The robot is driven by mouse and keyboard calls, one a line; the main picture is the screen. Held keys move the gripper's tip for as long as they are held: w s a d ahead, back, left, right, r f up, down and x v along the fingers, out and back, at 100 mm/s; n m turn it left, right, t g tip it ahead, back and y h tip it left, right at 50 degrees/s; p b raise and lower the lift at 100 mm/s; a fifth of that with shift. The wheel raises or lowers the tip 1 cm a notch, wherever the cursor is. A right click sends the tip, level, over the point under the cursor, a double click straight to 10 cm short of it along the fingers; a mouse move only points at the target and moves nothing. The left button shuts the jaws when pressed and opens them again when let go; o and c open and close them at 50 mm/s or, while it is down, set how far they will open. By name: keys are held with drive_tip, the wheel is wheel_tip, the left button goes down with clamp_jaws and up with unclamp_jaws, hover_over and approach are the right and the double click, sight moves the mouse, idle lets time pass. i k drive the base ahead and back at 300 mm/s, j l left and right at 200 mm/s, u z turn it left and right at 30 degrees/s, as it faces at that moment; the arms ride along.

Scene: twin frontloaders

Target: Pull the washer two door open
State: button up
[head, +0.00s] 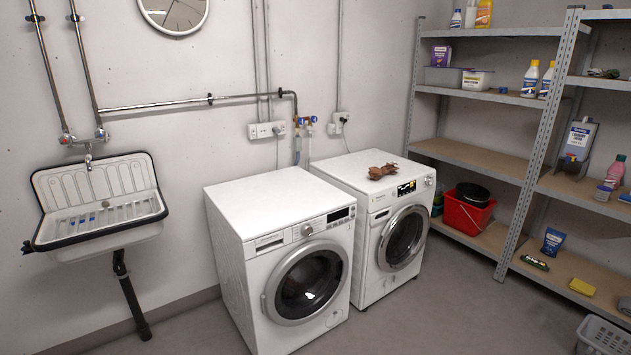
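Two white front-loading washers stand side by side against the back wall in the head view. The left washer (262,220) has a round door (308,284) with a grey ring and dark glass, and a handle bump on the ring's left side. The right washer (367,284) has a similar round door (403,238). Both doors look shut. No label that I can read tells which one is washer two. My gripper and arm are not in view.
Brown crumpled things (382,171) lie on the right washer. A sink (98,204) hangs at left. A metal shelf (470,155) with bottles and a red bucket (466,213) stands at right. A grey basket (604,338) sits at the lower right. The floor before the washers is clear.

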sight(405, 235)
drive_tip(key=i+j, duration=0.15)
drive_tip(key=i, duration=0.85)
drive_tip(key=i+j+u, duration=0.1)
drive_tip(key=i, duration=0.95)
drive_tip(key=i+j+z, duration=0.1)
drive_tip(key=i+z, duration=0.2)
drive_tip(key=i, duration=0.15)
drive_tip(key=i+j+z, duration=0.25)
drive_tip(key=i, duration=0.15)
drive_tip(key=i+j+z, duration=0.3)
drive_tip(key=i, duration=0.15)
